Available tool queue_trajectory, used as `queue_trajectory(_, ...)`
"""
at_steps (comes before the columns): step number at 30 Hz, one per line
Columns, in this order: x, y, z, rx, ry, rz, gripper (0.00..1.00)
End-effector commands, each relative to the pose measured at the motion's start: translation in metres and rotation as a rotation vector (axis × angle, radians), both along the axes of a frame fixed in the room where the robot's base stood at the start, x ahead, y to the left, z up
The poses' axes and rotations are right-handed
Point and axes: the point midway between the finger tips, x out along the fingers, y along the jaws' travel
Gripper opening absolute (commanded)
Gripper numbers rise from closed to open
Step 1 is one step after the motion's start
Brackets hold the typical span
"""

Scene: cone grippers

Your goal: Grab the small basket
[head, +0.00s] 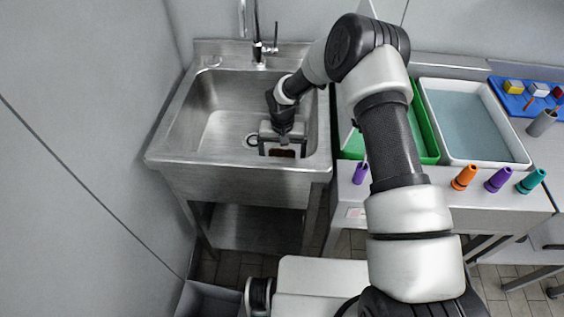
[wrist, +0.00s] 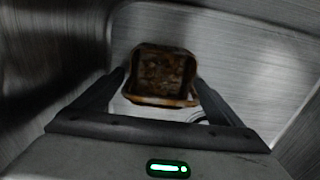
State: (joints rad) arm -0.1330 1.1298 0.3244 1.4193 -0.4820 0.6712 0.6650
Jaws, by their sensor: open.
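The small basket (wrist: 160,75) is brown and square, and it lies in the steel sink. In the head view only a dark brown part of the basket (head: 282,153) shows below my gripper. My gripper (head: 278,151) is down inside the sink, over the basket. In the wrist view the fingers of my gripper (wrist: 160,88) are spread wide, with the basket between and beyond them. I cannot tell whether either finger touches it.
The sink walls (head: 180,117) rise close around my gripper, and a faucet (head: 262,48) stands behind. To the right are a green tray (head: 426,135), a white tub of water (head: 523,155), and purple, orange and teal cones (head: 463,177) along the table edge.

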Motion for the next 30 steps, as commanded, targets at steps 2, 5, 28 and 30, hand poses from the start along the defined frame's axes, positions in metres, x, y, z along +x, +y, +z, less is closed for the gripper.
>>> queue_trajectory(2, 0.0, 0.0, 0.0, 0.0, 0.0, 0.0, 0.85)
queue_trajectory(5, 0.0, 0.0, 0.0, 0.0, 0.0, 0.0, 0.69)
queue_trajectory(28, 0.001, 0.0, 0.068, 0.0, -0.003, 0.002, 0.45)
queue_trajectory(30, 0.001, 0.0, 0.08, 0.001, -0.003, 0.0, 0.45)
